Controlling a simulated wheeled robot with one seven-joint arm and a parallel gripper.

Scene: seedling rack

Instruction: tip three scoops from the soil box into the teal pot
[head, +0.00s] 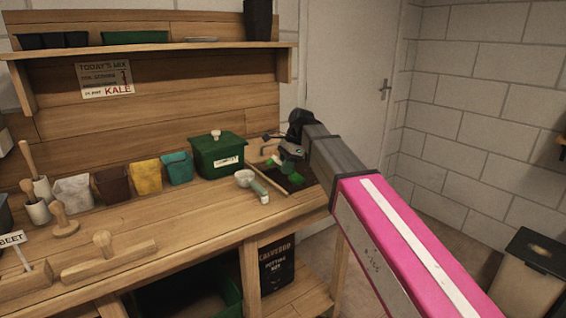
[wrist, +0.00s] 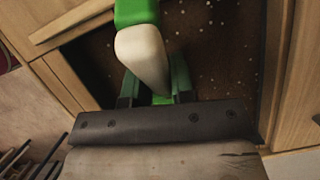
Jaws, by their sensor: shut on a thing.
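The teal pot (head: 177,169) stands upright on the bench, at the right end of a row of pots; I cannot see into it. The soil box (head: 299,190) is sunk into the right end of the bench. It holds dark soil with pale flecks, which shows in the wrist view (wrist: 225,45). My gripper (head: 283,150) is over the soil box and well to the right of the teal pot. In the wrist view my gripper (wrist: 155,88) is shut on a green scoop with a cream part (wrist: 142,50). Whether the scoop carries soil is unclear.
A green lidded box (head: 218,155) stands between the teal pot and the soil box. A pale measuring scoop (head: 250,182) lies in front of it. Yellow (head: 147,177), brown (head: 113,184) and white (head: 73,191) pots stand to the left. A shelf (head: 150,48) overhangs the bench.

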